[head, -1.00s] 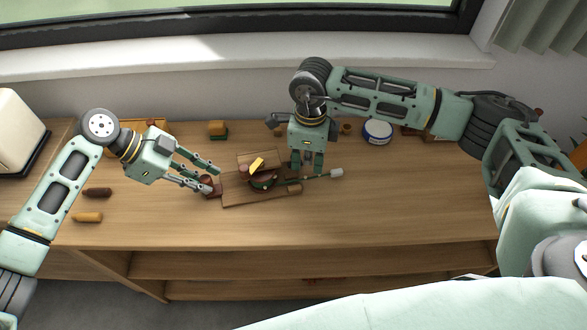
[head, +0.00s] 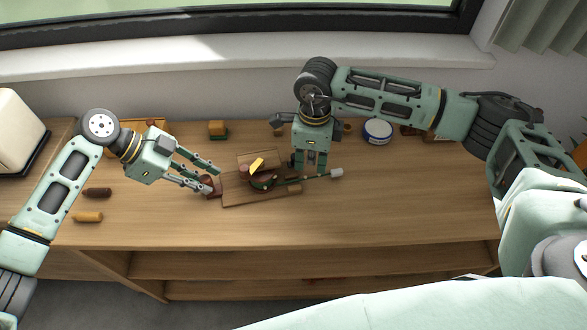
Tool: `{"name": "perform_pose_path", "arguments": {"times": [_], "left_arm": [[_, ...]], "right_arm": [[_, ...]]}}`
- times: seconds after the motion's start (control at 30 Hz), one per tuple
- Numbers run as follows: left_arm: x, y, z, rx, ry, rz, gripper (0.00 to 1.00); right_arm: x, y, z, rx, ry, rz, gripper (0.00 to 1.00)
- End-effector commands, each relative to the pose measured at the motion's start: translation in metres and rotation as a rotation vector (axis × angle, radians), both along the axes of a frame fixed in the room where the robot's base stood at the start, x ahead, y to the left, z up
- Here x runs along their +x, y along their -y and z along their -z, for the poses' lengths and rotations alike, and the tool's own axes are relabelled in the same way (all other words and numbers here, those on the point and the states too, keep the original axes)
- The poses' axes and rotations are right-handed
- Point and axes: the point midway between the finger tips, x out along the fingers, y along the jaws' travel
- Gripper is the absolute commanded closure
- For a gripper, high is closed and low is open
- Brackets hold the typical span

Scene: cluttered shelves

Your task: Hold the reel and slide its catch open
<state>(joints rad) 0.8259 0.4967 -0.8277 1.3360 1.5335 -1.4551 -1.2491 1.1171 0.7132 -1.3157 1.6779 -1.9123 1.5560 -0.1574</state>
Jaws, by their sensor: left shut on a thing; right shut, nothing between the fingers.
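A dark round piece, which looks like the reel (head: 263,179), sits on a brown wooden board (head: 238,196) in the middle of the table. A yellow piece (head: 257,165) stands at its top; I cannot tell whether this is the catch. My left gripper (head: 212,180) is shut on a dark red-brown part (head: 208,188) at the board's left end. My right gripper (head: 311,169) points down, shut and empty, right of the reel. Its fingertips are close above a thin dark rod with a pale end (head: 336,173); contact is unclear.
A light wooden peg (head: 295,189) lies by the board's right end. A blue-and-white tin (head: 377,131) and a yellow-and-green block (head: 217,130) stand at the back. A dark roll (head: 97,192) and a tan roll (head: 88,216) lie at left. The front right tabletop is clear.

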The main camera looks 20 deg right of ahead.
Motion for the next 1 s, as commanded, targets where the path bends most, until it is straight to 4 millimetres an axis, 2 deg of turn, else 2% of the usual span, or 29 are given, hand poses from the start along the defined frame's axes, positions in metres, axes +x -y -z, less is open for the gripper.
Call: {"name": "perform_pose_path", "arguments": {"times": [1.0], "left_arm": [[0.0,0.0,0.001,0.0,-0.001,0.0,1.0]], "right_arm": [[-0.003,0.012,0.0,0.0,0.0,0.0,1.0]]}}
